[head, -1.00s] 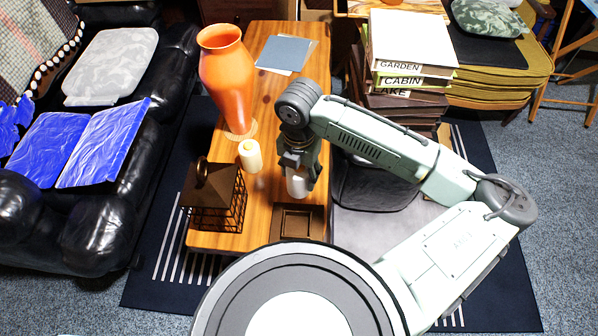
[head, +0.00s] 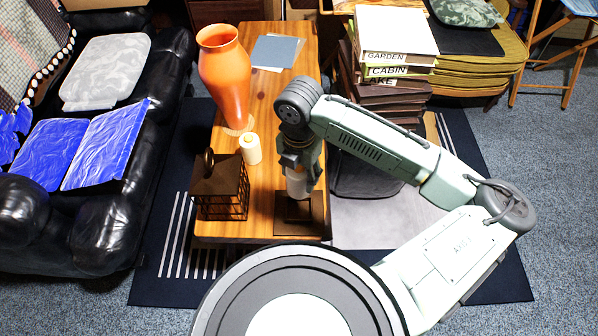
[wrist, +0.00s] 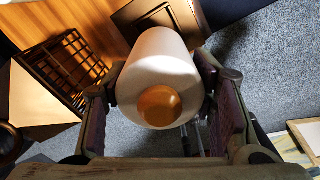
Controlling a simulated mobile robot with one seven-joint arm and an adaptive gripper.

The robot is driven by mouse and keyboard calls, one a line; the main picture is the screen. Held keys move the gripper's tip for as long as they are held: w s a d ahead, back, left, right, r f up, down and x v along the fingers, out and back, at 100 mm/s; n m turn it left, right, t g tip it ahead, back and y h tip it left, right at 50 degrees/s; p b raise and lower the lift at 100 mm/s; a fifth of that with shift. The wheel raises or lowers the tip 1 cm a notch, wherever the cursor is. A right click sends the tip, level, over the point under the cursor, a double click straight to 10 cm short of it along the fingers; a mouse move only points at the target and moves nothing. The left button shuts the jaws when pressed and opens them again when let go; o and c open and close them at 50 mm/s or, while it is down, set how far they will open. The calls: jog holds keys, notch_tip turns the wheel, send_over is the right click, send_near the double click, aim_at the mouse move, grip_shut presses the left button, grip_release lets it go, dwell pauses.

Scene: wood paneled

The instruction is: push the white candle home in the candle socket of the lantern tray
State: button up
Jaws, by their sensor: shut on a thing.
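My gripper (head: 299,165) points down and is shut on the white candle (head: 298,186), which hangs roughly upright between the fingers. In the wrist view the candle (wrist: 155,55) shows its near end with a round tan spot, and my gripper's fingers (wrist: 160,85) stand on both sides of it. The brown lantern tray (head: 306,224) lies at the near right end of the wooden table. In the head view the candle's lower end overlaps the tray's far part. I cannot tell whether it touches. The socket is hidden by the candle. The tray also shows in the wrist view (wrist: 128,15).
A dark lantern (head: 219,187) stands left of the tray on the table (head: 265,220). A cream candle (head: 250,150) and an orange vase (head: 224,75) stand behind it. Stacked books (head: 395,50) are at the right, a black sofa (head: 110,225) at the left.

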notch_tip(320, 180, down, 10)
jog(key=b, duration=0.8)
jog(key=shift+f+b, duration=1.6)
jog(key=shift+f, duration=0.25)
dwell(1.3)
jog(key=o, duration=1.4)
jog(key=shift+o, duration=0.2)
jog(key=shift+r, duration=0.1)
notch_tip(320, 180, up, 12)
jog(key=shift+f, duration=0.1)
